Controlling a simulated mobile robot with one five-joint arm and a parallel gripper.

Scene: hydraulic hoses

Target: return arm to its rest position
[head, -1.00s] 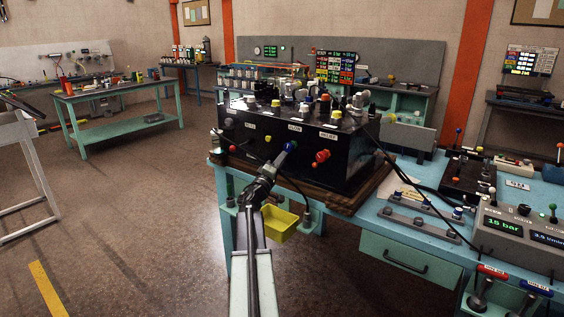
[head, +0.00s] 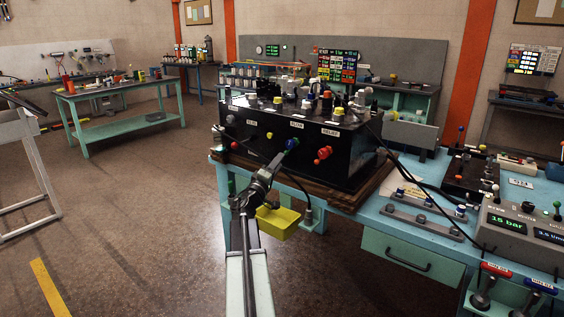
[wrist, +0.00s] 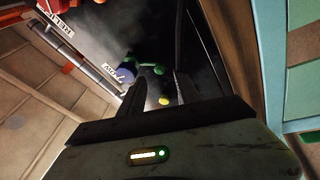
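My gripper (head: 281,158) is at the front of a black hydraulic box (head: 345,155), just below the blue flow knob (head: 292,143). In the wrist view its two dark fingers (wrist: 157,98) stand apart, with nothing visibly clamped between them. A green part (wrist: 152,69) and a yellow one (wrist: 165,100) show beyond and between the fingertips. The blue knob's end (wrist: 126,72) is beside the left finger. Whether a finger touches the knob I cannot tell. My arm reaches up from the bottom of the head view.
A red relief knob (head: 323,154) is to the right on the box. A yellow bin (head: 279,222) hangs under the bench edge, close to my arm. The floor (head: 130,220) on the left is open.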

